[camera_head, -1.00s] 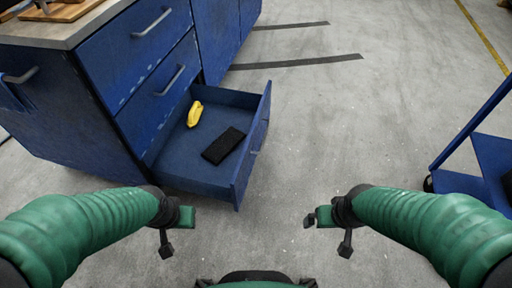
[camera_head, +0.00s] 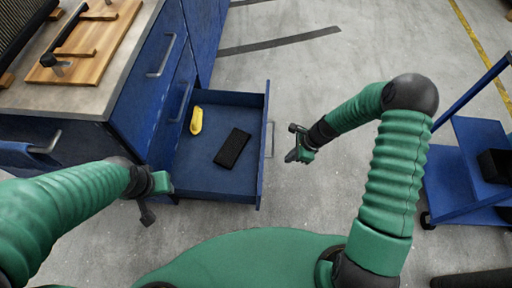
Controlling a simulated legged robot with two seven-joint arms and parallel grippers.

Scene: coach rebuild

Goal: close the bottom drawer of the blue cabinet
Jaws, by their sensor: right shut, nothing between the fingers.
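The blue cabinet (camera_head: 137,101) stands at the left. Its bottom drawer (camera_head: 214,181) is pulled far out to the right, with a grey handle (camera_head: 269,139) on its front. A yellow object (camera_head: 196,120) and a black flat block (camera_head: 232,148) lie inside the drawer. My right gripper (camera_head: 291,157) is shut and empty, just right of the drawer front and apart from it. My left gripper (camera_head: 154,198) is near the drawer's near left corner, by the cabinet; its fingers are too unclear to tell open or shut.
A wooden board (camera_head: 88,43) lies on the cabinet's worktop (camera_head: 62,95). A blue cart (camera_head: 463,180) stands at the right with a black item on it. The grey floor (camera_head: 330,80) beyond the drawer is clear apart from dark strips.

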